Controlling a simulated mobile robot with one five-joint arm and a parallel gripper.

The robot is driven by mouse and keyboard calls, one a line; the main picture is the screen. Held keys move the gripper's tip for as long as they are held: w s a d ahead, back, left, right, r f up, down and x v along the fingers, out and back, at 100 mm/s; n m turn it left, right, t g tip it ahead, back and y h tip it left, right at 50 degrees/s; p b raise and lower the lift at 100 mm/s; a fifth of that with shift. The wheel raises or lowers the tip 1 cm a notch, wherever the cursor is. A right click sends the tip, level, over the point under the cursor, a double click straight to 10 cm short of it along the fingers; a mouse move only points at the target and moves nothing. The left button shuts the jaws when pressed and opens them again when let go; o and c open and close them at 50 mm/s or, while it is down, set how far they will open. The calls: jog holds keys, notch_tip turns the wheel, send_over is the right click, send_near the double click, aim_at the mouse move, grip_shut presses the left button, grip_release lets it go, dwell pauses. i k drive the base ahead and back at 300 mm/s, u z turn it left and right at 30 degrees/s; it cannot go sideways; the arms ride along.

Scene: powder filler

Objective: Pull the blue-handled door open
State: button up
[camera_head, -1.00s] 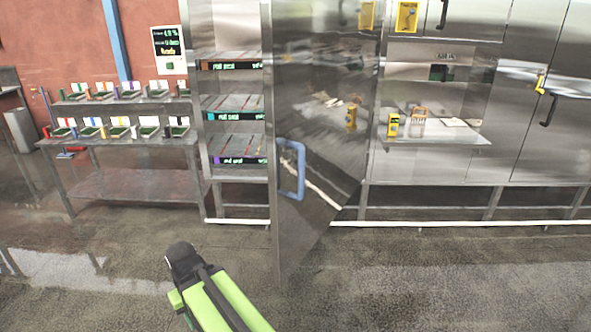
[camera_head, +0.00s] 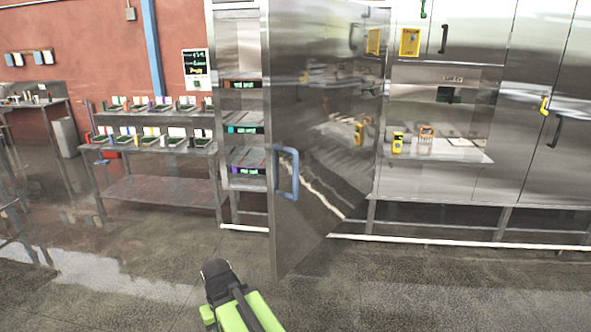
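The steel door (camera_head: 325,120) with the blue handle (camera_head: 288,172) stands swung out from its cabinet, in the middle of the head view. The handle is on the door's left, free edge. Shelves with colored labels (camera_head: 242,128) show in the cabinet opening left of the door. My green and black arm (camera_head: 240,300) reaches in from the bottom edge, below and left of the handle, apart from it. Its dark end (camera_head: 216,277) shows, but I cannot make out the fingers.
A metal table (camera_head: 160,190) with rows of small colored boxes stands at the left. A counter (camera_head: 440,150) with yellow items is right of the door. Wet grey floor (camera_head: 120,280) is free in front.

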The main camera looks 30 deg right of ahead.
aim_at(323, 62)
jog(key=z, duration=0.1)
jog(key=i, duration=0.9)
jog(key=u, duration=0.05)
